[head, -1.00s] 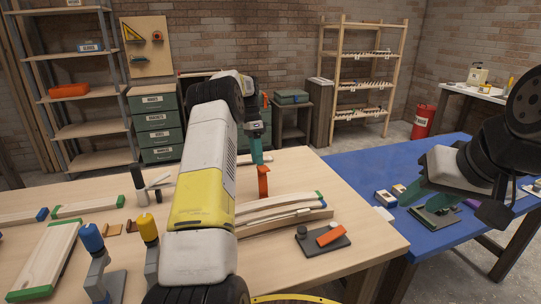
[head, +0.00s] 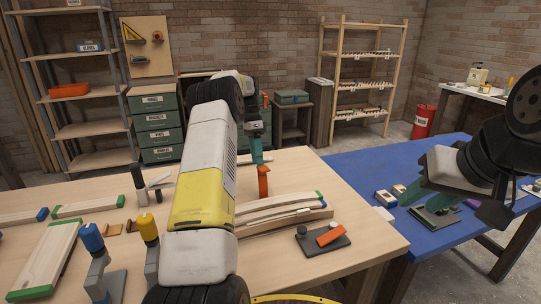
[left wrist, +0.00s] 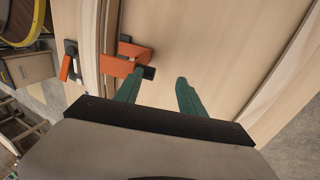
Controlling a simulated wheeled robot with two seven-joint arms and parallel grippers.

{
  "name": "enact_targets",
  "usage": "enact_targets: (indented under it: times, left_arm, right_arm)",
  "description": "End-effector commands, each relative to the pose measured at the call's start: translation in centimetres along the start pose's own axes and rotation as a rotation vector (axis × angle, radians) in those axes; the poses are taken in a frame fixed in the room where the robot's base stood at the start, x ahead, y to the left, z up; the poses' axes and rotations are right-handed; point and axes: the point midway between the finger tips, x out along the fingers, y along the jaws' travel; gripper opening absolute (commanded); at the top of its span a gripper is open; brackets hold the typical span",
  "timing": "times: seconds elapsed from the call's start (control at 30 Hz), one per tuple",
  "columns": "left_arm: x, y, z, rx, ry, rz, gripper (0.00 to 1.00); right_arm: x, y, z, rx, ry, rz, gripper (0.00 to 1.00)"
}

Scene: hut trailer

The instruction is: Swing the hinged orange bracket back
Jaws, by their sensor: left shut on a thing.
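An upright orange bracket (head: 263,181) stands at the back end of the wooden strips on the light wood table, right below my left gripper (head: 258,158). In the left wrist view the orange bracket (left wrist: 118,66) has a dark end piece at the left green fingertip. My left gripper (left wrist: 165,77) is shut on the bracket, though a gap shows between its fingers and the contact is partly hidden. A second orange piece (head: 331,235) lies on a dark plate with a round knob, at the table's front right. My right gripper (head: 427,199) is open over the blue table.
Pale wooden strips (head: 285,212) lie beside the bracket. A blue table (head: 345,168) holds small boxes and a dark plate near my right gripper.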

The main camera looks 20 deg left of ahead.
Motion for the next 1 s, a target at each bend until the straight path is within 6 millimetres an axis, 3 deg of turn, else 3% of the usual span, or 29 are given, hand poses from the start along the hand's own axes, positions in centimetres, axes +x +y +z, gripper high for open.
enact_targets:
  times: [0.03,0.23,0.37,0.67,1.0]
  left_arm:
    - [4.1,0.0,0.5,-0.002,-0.039,0.067,0.41]
    - [3.5,0.0,0.5,-0.003,-0.037,0.062,0.41]
    - [1.6,0.0,0.5,-0.003,-0.032,0.050,0.41]
    - [-4.9,0.1,0.2,-0.001,-0.009,0.010,0.41]
    - [-7.2,0.2,0.2,-0.002,-0.001,-0.002,0.41]
  right_arm:
    - [0.0,0.0,0.0,0.000,0.000,0.000,0.36]
    - [0.0,0.0,0.0,0.000,0.000,0.000,0.36]
    - [0.0,0.0,0.0,0.000,0.000,0.000,0.36]
    - [0.0,0.0,0.0,0.000,0.000,0.000,0.36]
    - [0.0,0.0,0.0,0.000,0.000,0.000,0.36]
